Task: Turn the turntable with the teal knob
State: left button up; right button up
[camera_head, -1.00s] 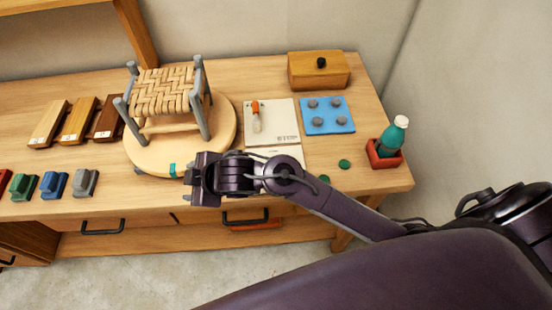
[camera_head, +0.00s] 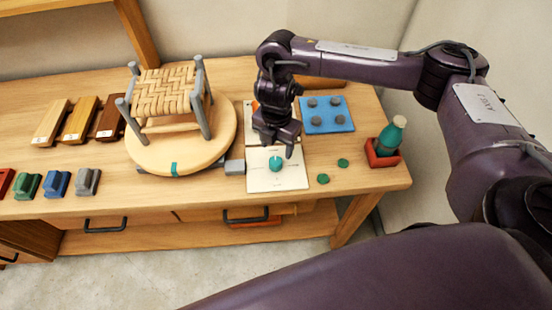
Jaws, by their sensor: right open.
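The round wooden turntable (camera_head: 218,140) stands on the bench, left of centre, with a teal mark (camera_head: 174,169) on its front rim. A small woven stool (camera_head: 165,92) with grey legs stands on it. The teal knob (camera_head: 275,164) sits on a white plate (camera_head: 292,181) to the right of the turntable. My right gripper (camera_head: 277,148) points down just above and behind the knob. It is open, with nothing visible between its fingers; I cannot tell whether it touches the knob. My left gripper is not in view.
A grey block (camera_head: 234,167) lies between turntable and plate. A blue tray (camera_head: 335,123) with grey pegs, a teal bottle (camera_head: 391,136) in a red holder (camera_head: 383,160) and green discs (camera_head: 323,179) are to the right. Wooden samples (camera_head: 80,121) and coloured blocks (camera_head: 57,184) are left.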

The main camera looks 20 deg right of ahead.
aim_at(276, 161)
notch_tip(276, 161, down, 7)
jog(key=shift+a+f+b, duration=0.1)
jog(key=shift+b, duration=0.8)
jog(key=shift+c, duration=0.2)
jog(key=c, duration=0.9)
